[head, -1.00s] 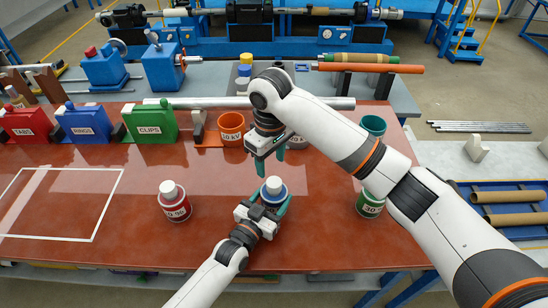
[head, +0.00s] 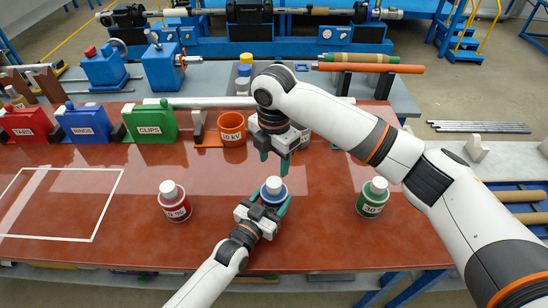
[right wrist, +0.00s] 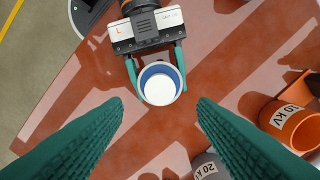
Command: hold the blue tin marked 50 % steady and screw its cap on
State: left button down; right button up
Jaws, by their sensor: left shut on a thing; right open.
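The blue tin (head: 272,198) stands near the table's front edge with a white cap on its top; its label is not readable. In the right wrist view the white cap (right wrist: 159,87) shows from above inside the blue rim; I cannot tell how tightly it sits. My left gripper (head: 269,200) is shut around the tin's sides. It also shows in the right wrist view (right wrist: 158,72). My right gripper (head: 274,160) is open and empty, above and behind the tin, fingers pointing down. In the right wrist view the tin lies beyond and between its green fingers (right wrist: 160,112).
A red tin (head: 174,202) stands to the left and a green tin (head: 372,197) to the right, both white-capped. An orange cup (head: 232,128) and a grey 20 kV cup (right wrist: 207,166) stand behind. The red tabletop around the blue tin is clear.

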aim_at(274, 182)
jog(key=shift+f, duration=4)
jog(key=shift+c, duration=0.2)
jog(key=c, duration=0.9)
jog(key=m, duration=0.4)
jog(key=shift+c, duration=0.2)
jog(key=shift+m, duration=0.6)
jog(key=o, duration=1.1)
jog(key=shift+r, duration=0.1)
